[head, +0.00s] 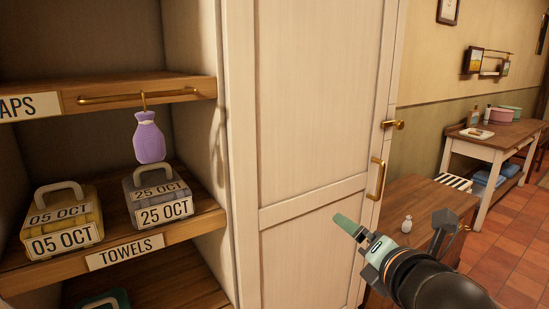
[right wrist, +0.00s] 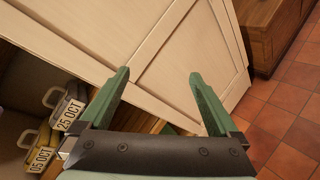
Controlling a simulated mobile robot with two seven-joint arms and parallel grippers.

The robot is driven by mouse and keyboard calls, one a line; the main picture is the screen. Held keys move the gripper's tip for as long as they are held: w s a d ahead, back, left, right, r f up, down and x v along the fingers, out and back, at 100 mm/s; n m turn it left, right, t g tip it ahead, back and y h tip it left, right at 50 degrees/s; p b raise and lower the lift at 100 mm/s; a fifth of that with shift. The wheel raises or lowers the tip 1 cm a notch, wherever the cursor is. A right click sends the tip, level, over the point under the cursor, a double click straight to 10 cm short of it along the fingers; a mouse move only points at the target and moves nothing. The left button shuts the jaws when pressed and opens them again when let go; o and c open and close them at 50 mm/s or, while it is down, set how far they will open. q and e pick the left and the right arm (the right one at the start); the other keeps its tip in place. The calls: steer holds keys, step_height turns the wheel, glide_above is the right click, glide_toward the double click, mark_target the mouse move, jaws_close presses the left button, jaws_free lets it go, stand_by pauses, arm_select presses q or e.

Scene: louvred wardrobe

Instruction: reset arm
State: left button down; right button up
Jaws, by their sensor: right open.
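My right gripper (head: 348,224) comes in from the lower right in the head view, in front of the cream wardrobe door (head: 310,110). In the right wrist view its two green fingers (right wrist: 160,75) are spread apart with nothing between them. The door (right wrist: 175,50) shows beyond the fingers; whether they touch it cannot be told, but no contact is visible. My left gripper is not in view.
At left, a towel shelf (head: 190,229) holds two labelled basket-like items, yellow (head: 62,222) and grey (head: 157,197). A purple pouch (head: 149,138) hangs from a brass rail (head: 120,97). A wooden cabinet (head: 430,196) and side table (head: 500,138) stand right; tiled floor (head: 500,240) lies open.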

steer(key=s+d+f+m+g, duration=0.2)
steer(key=f+m, duration=0.4)
steer(key=f, duration=0.7)
steer(key=s+d+f+m+g, duration=0.15)
steer(key=f+m, duration=0.45)
steer(key=f, duration=0.6)
steer(key=s+d+f+m+g, duration=0.1)
steer(key=s+d+f+m, duration=0.25)
steer(key=s+f, duration=0.55)
steer(key=s+d+f+m+g, duration=0.25)
steer(key=s+f+m, duration=0.25)
steer(key=s+f, duration=0.35)
steer(key=w+a+r+m+t+y, duration=0.1)
steer(key=w+a+r+m+t, duration=0.1)
steer(key=a+m, duration=0.65)
arm_select(q)
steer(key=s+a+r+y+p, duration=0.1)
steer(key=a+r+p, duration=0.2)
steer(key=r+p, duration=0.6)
steer(key=p, duration=0.3)
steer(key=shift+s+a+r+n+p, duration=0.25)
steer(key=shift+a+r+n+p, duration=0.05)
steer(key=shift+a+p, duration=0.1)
arm_select(e)
step_height(320, 180, up, 8)
steer(key=s+d+n, duration=0.1)
steer(key=s+n, duration=0.1)
steer(key=shift+s+d+r+n, duration=0.15)
steer(key=shift+d+r+n, duration=0.05)
steer(key=shift+d+n, duration=0.1)
